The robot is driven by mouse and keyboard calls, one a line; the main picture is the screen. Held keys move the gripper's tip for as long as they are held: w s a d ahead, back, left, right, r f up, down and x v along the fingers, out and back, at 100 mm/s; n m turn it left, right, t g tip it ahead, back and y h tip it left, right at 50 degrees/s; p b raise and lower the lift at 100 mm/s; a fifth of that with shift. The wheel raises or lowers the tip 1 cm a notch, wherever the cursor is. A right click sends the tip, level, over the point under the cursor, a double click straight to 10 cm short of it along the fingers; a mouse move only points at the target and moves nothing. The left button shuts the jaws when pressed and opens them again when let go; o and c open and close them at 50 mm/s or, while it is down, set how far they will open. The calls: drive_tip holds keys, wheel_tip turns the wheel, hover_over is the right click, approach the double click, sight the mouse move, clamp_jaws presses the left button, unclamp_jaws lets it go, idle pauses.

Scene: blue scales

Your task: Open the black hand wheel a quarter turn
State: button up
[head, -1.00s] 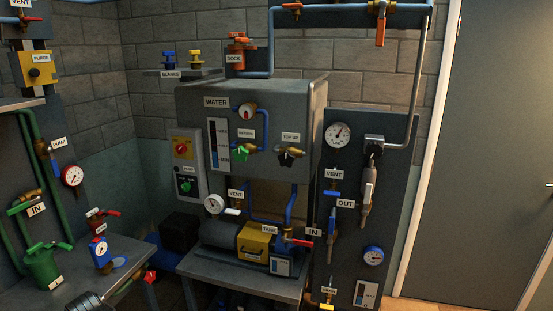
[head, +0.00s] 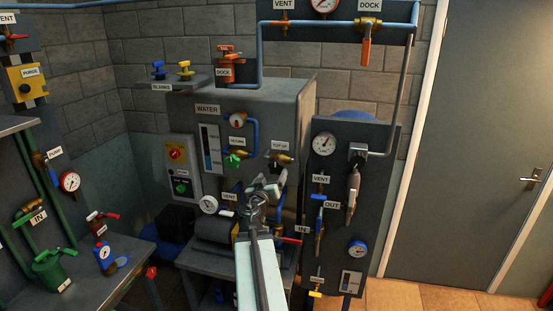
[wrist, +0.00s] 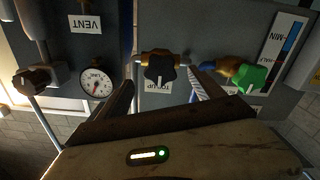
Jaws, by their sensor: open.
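The black hand wheel (head: 275,167) is on a brass valve at the TOP UP label, on the front of the grey WATER tank. In the wrist view, which is upside down, the black hand wheel (wrist: 159,70) is a lobed knob on a brass body, covering part of its label. My gripper (head: 270,186) is just below and in front of the wheel in the head view. In the wrist view my gripper (wrist: 163,82) has its two dark fingers spread, one on each side of the wheel in the picture. I see no contact; the remaining depth is hard to tell.
A green hand wheel (head: 234,159) at the RETURN label is close on the left. A red lever (head: 290,240) is below. The grey bench (head: 200,262) stands underneath.

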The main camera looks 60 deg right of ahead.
sight(276, 169)
drive_tip(key=x, duration=0.8)
drive_tip(key=shift+w, duration=0.1)
drive_tip(key=shift+a, duration=0.1)
drive_tip(key=c, duration=1.4)
